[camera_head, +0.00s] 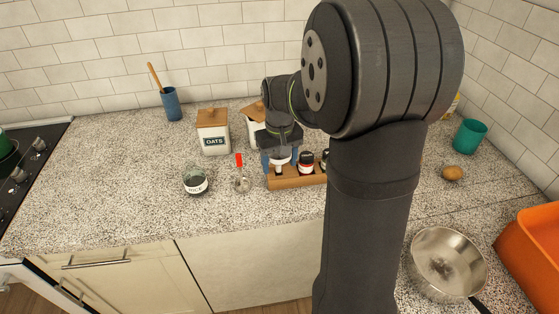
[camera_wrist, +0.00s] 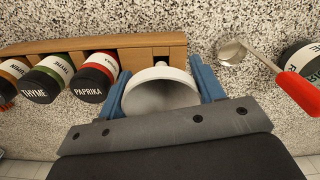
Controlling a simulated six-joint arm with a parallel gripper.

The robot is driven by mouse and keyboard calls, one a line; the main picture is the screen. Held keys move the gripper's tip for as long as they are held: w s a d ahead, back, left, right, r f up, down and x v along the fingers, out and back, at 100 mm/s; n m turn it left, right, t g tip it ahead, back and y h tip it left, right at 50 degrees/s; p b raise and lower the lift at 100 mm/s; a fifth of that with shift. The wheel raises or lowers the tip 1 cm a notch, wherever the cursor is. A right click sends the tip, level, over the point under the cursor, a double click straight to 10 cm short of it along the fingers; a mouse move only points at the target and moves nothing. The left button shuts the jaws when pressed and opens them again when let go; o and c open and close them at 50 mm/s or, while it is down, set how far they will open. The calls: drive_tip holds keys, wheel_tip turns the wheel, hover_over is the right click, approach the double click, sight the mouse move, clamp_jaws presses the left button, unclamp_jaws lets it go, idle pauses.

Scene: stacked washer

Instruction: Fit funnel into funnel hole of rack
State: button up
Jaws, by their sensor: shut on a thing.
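The white funnel (camera_wrist: 158,92) is held between the blue fingers of my gripper (camera_wrist: 162,84), its wide mouth facing the wrist camera. In the head view the funnel (camera_head: 281,157) shows pale under my gripper (camera_head: 280,160), at the left end of the wooden rack (camera_head: 290,183). The rack also shows in the wrist view (camera_wrist: 135,42), with spice jars along its left part. The funnel is over or against the bare end of the rack. Its lower part and the funnel hole are hidden, so I cannot tell whether it sits in the hole.
A paprika jar (camera_wrist: 95,78) stands close beside the left finger. A red-handled scoop (camera_head: 240,178) and a rice jar (camera_head: 195,180) stand left of the rack. An oats canister (camera_head: 213,135) is behind. A metal pan (camera_head: 447,262) is at the right. The front left counter is clear.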

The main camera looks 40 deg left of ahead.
drive_tip(key=shift+f, duration=1.05)
drive_tip(key=shift+r, duration=0.1)
idle(0.3)
drive_tip(key=shift+r, duration=1.9)
